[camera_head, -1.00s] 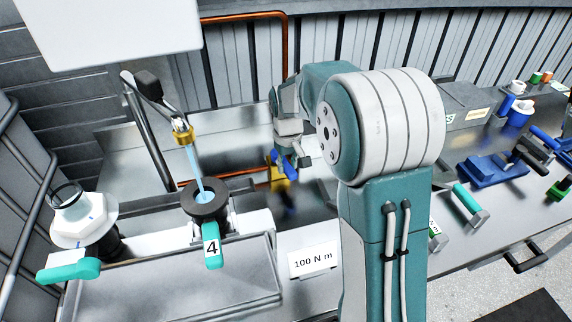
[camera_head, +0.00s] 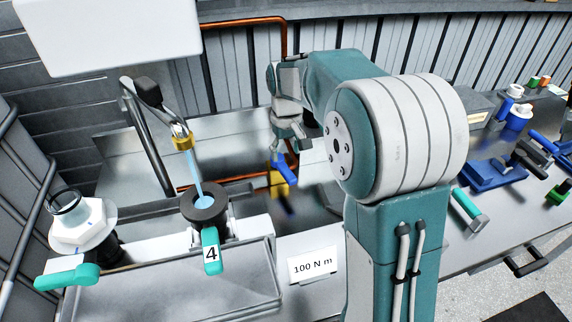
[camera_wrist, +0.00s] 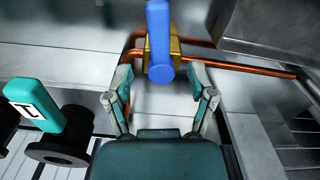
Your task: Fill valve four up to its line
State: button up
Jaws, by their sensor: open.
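Valve four (camera_head: 205,203) has a dark round flange on top and a teal handle (camera_head: 211,250) with a "4" label. A brass spout (camera_head: 182,140) above it pours a thin blue stream (camera_head: 195,172) into its opening. The liquid level and the line cannot be made out. A blue lever (camera_head: 286,168) sits on a brass body on the copper pipe. In the wrist view the blue lever (camera_wrist: 159,45) lies just beyond and between the fingertips. My gripper (camera_wrist: 162,82) is open and empty. The teal handle (camera_wrist: 36,103) is at the left there.
A white valve with a teal handle (camera_head: 80,235) stands at the left. A steel tray (camera_head: 170,290) lies in front, with a "100 N m" card (camera_head: 313,264) to its right. Blue tools (camera_head: 495,167) lie on the right bench. The copper pipe (camera_head: 288,45) runs up the back.

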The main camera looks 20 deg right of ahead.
aim_at(286, 170)
notch_tip(286, 170, up, 5)
jog(key=shift+r, duration=0.15)
dwell(0.8)
notch_tip(286, 170, down, 12)
jog(key=shift+r, duration=0.1)
dwell(0.4)
grip_shut()
